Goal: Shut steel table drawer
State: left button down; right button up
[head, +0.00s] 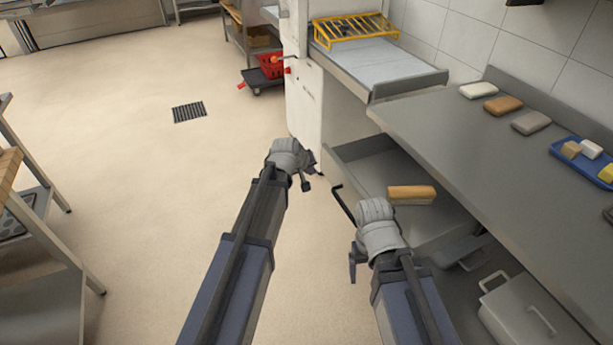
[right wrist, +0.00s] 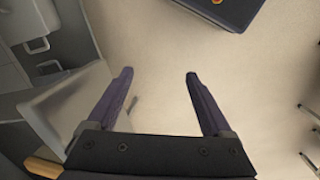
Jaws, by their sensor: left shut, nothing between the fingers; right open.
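The steel table (head: 440,125) has a drawer (head: 368,165) pulled out beneath its top. A tan-handled item (head: 411,192) lies inside the drawer. A thin black bar (head: 343,203) shows at the drawer's front, partly hidden by my right wrist. My left gripper (head: 306,177) is shut and empty, left of the drawer's far front corner and apart from it. My right gripper (head: 354,266) is in front of the drawer's near part.
Lidded steel containers (head: 520,310) stand below the table. A rack (head: 45,240) is at left. The floor between is clear.

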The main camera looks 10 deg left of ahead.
aim_at(327, 171)
pick_arm(q)
jog(key=shift+w+d+f, duration=0.3)
jog(key=shift+w+d, duration=0.55)
jog(key=shift+d, duration=0.05)
jog(key=shift+w+d+f, duration=0.3)
jog(key=shift+w+d, duration=0.5)
jog(key=shift+d, duration=0.05)
pick_arm(e)
jog(key=shift+f, duration=0.6)
pick_arm(q)
jog(key=w+d, duration=0.4)
jog(key=d, duration=0.2)
jog(key=w+d, duration=0.5)
jog(key=d, duration=0.1)
jog(key=w+d, duration=0.4)
jog(key=d, duration=0.2)
jog(key=shift+w+d, duration=0.25)
jog(key=shift+d, duration=0.05)
jog(key=shift+s+a, duration=0.1)
